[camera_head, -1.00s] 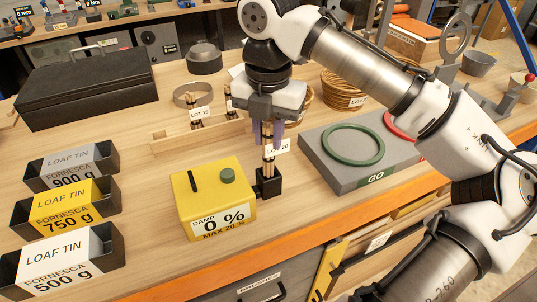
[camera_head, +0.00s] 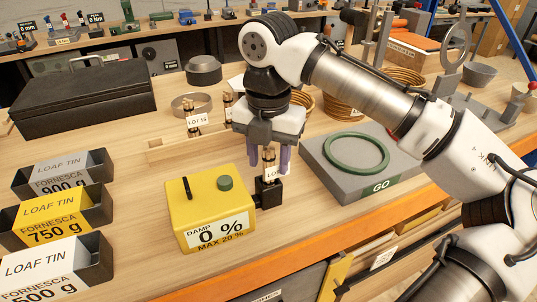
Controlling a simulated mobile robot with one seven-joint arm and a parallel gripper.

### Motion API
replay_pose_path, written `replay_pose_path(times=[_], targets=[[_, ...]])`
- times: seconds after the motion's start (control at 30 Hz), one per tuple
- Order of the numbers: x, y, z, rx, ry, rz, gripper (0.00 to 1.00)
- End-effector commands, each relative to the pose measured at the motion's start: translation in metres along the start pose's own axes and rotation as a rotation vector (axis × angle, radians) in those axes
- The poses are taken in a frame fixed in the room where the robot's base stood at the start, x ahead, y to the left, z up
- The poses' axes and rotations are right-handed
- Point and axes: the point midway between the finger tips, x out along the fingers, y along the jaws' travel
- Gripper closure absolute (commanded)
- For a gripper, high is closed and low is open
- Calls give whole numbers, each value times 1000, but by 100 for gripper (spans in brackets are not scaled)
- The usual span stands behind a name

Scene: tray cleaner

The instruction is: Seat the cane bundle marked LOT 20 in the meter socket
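The cane bundle (camera_head: 269,160) stands about upright with its lower end at the black socket (camera_head: 268,194) on the right side of the yellow damp meter (camera_head: 205,205). How deep it sits is hard to tell. Its white tag is partly hidden by a finger; only the start of "LOT" shows. The meter's display (camera_head: 220,230) reads 0 %, with "MAX 20 %" below. My gripper (camera_head: 270,162) points down over the socket. Its purple fingers stand on either side of the bundle, with a gap showing at each side, so it looks open.
A LOT 15 bundle (camera_head: 195,120) stands in a wooden rack (camera_head: 185,150) behind the meter. A grey GO block (camera_head: 335,178) with a green ring (camera_head: 356,152) is close on the right. Loaf tins (camera_head: 60,215) line the left. Bare bench lies before the meter.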

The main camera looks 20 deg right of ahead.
Motion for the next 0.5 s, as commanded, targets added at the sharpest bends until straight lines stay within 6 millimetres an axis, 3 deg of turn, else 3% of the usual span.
replay_pose_path(times=[0.37,0.5], targets=[[-4,0,0,1,0,0,57],[-24,1,1,0,0,3,57]])
